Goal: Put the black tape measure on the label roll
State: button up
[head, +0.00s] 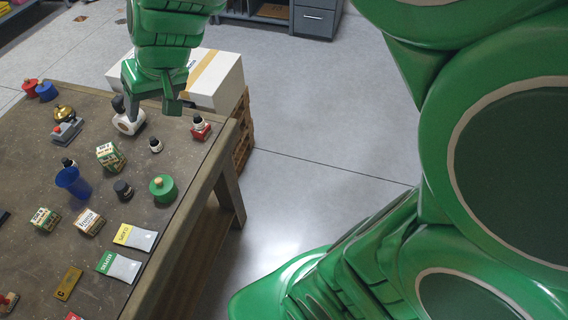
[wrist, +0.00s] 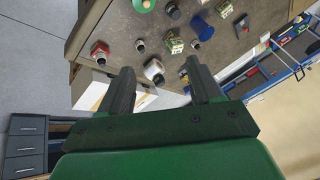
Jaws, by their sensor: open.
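My gripper (head: 172,108) is open, above the far part of the workbench. In the wrist view its two fingers (wrist: 162,88) stand apart with nothing held between them. A white rounded item (head: 128,122), which may be the label roll, stands just left of and below the fingers. It also shows between the fingertips in the wrist view (wrist: 153,69). A dark piece (head: 118,103) shows at its upper side; I cannot tell whether it is part of it or rests on it. A small black rounded item (head: 123,190), possibly the black tape measure, sits nearer, left of a green round container (head: 162,188).
The workbench (head: 150,212) also holds a blue cup (head: 73,182), small boxes (head: 110,156), a red bottle (head: 200,128), a small bottle (head: 155,145), a grey stapler-like item (head: 66,131) and flat packets (head: 135,237). A white carton (head: 216,80) stands beyond the far edge.

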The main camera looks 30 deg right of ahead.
jog(key=s+d+f+m+g+h, duration=0.1)
jog(key=s+d+f+g+h, duration=0.1)
jog(key=s+d, duration=0.6)
jog(key=s+d+f+m+g+h, duration=0.1)
jog(key=s+d, duration=0.7)
jog(key=s, duration=0.8)
notch_tip(320, 180, down, 3)
jog(key=shift+s+r+g+h, duration=0.15)
jog(key=shift+g+h, duration=0.45)
jog(key=shift+g, duration=0.6)
